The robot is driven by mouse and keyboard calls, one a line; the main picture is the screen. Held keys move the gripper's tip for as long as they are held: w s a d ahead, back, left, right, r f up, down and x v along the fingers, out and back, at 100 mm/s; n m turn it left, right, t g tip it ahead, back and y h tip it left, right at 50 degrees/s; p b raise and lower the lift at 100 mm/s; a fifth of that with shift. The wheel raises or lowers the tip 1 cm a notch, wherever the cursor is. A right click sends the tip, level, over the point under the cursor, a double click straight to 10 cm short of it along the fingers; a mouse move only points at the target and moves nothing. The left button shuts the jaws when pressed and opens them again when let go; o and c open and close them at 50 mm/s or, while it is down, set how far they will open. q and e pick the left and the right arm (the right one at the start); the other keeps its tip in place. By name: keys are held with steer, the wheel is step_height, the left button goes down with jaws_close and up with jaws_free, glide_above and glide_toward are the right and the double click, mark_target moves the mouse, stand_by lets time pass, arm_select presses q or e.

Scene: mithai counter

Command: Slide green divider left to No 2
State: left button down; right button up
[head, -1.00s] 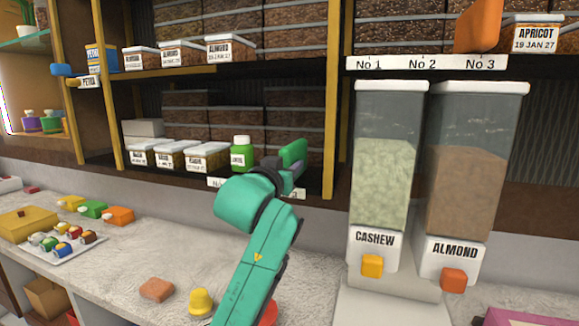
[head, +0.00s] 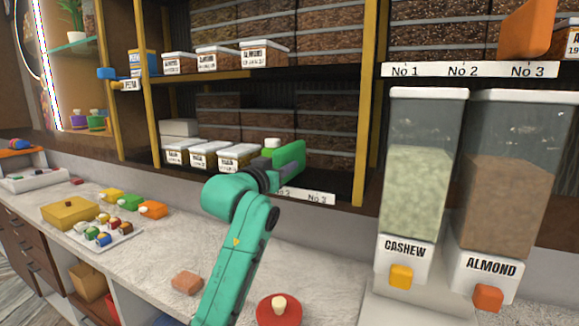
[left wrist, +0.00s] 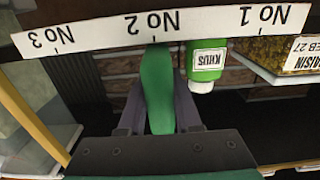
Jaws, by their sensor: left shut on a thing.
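The green divider (head: 289,158) stands upright on the lower shelf, above the white strip. My left gripper (head: 271,170) is shut on it. In the left wrist view the divider (left wrist: 157,85) sits between the two fingers (left wrist: 158,112), its far end at the No 2 mark of the number strip (left wrist: 90,35), which appears upside down. The green KHUS bottle (left wrist: 207,65) is close beside the divider on the No 1 side, with a narrow gap. In the head view only its white cap (head: 272,143) shows clearly. My right gripper is not in view.
Lidded boxes (head: 205,153) stand left of the bottle on the lower shelf. A wooden post (head: 368,140) bounds the shelf at right. The cashew dispenser (head: 415,190) stands right of it. An orange divider (head: 525,30) is on the upper shelf. Open shelf lies on the divider's No 3 side.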

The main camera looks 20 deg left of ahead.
arm_select(q)
steer(key=c, duration=0.6)
jaws_free()
steer(key=s+a+b, duration=0.1)
steer(key=s+b, duration=0.3)
steer(key=s, duration=1)
steer(key=shift+s, duration=0.3)
